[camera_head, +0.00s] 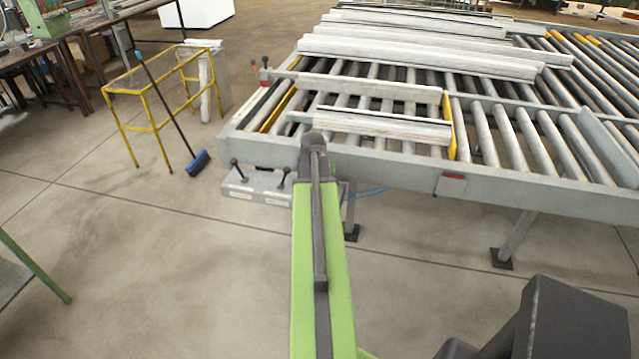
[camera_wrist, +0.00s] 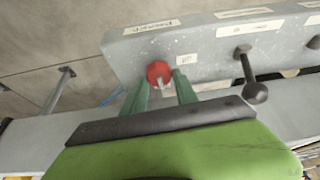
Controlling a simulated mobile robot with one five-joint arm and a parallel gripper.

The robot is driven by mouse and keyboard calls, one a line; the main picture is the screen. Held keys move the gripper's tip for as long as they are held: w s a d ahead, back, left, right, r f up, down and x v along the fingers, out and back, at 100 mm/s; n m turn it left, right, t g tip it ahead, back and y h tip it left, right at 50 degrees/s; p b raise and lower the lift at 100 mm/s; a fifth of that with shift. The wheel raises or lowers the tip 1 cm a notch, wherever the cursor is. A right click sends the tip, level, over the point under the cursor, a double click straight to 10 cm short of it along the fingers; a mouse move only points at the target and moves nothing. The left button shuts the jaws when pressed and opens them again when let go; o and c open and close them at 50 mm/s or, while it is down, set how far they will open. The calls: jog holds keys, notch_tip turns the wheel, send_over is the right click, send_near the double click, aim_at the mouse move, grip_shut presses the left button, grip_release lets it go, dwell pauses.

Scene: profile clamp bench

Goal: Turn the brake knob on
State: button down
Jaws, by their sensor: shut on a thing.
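The brake knob (camera_wrist: 158,71) is a small red round knob on the grey control panel (camera_wrist: 200,42) in the wrist view. A pale piece or mark shows at its lower edge; I cannot tell which setting it points to. My gripper (camera_wrist: 161,82) has its two green fingers on either side of the knob and is shut on it. In the head view the panel (camera_head: 240,191) hangs at the front left of the roller table. There my arm hides the knob and the gripper fingers.
A black-knobbed lever (camera_wrist: 253,91) stands right of the red knob, with another at the right edge. White labels (camera_wrist: 152,27) mark the panel. In the head view, profiles (camera_head: 384,126) lie on the roller table (camera_head: 400,170). A broom (camera_head: 198,162) leans on a yellow frame.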

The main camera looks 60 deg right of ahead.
jog(key=shift+a+m+g, duration=0.15)
jog(key=shift+m+g, duration=0.15)
jog(key=shift+m, duration=0.2)
jog(key=c, duration=1)
grip_release()
jog(key=shift+o, duration=0.2)
jog(key=shift+r, duration=0.1)
jog(key=shift+r+p, duration=0.25)
jog(key=shift+p, duration=0.1)
jog(key=p+v, duration=1.5)
jog(key=v, duration=0.1)
jog(key=shift+a+r, duration=0.2)
jog(key=shift+a, duration=0.05)
jog(key=shift+s, duration=0.15)
